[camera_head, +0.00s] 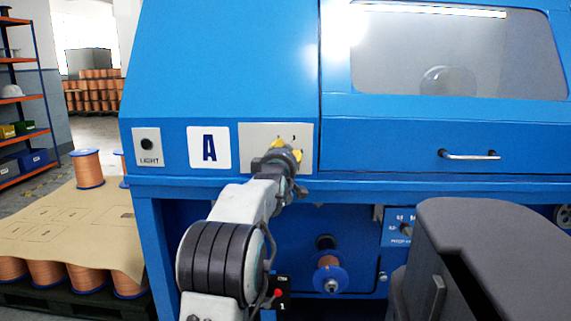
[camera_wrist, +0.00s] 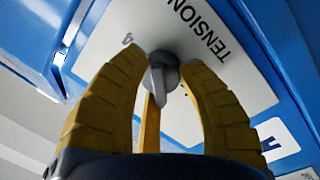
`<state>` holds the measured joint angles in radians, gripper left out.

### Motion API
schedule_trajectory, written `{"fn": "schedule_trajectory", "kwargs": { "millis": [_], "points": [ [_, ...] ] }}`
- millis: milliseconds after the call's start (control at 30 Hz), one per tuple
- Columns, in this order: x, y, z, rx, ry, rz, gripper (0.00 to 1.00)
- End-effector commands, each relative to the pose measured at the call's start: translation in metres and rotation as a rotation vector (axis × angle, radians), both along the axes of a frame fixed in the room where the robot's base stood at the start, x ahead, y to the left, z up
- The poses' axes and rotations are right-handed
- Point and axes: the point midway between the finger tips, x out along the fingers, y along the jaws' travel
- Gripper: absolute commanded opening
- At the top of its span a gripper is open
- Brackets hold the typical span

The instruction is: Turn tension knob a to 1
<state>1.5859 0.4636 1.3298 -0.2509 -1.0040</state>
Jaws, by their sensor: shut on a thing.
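The tension plate (camera_head: 247,133) is a pale panel on the blue machine, right of the large "A" sign (camera_head: 209,147). My gripper (camera_head: 285,149) is at this plate and hides most of it, including the knob. In the wrist view the grey tension knob (camera_wrist: 166,72) with its light pointer bar sits between the yellow fingers of my gripper (camera_wrist: 163,62), which are shut on it. The plate (camera_wrist: 125,22) there shows "TENSION" and a "4" by the left fingertip. The bar points down the picture. Other scale marks, including a 1, are hidden or out of view.
A light switch plate (camera_head: 147,147) is left of the sign. A handle (camera_head: 469,155) is on the right. Spools on a pallet stand at left.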

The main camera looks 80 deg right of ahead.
Motion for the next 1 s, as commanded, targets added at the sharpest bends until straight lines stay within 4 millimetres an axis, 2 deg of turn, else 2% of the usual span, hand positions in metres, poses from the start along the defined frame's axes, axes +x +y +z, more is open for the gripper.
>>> {"fn": "schedule_trajectory", "kwargs": {
  "millis": [200, 500, 1000],
  "points": [
    [0.0028, -0.0001, -0.0029, -0.011, 0.161, -0.002, 0.03],
    [0.0042, -0.0002, -0.0027, -0.02, 0.315, -0.007, 0.03],
    [0.0056, -0.0005, -0.0021, -0.023, 0.376, -0.007, 0.03]
  ]
}}
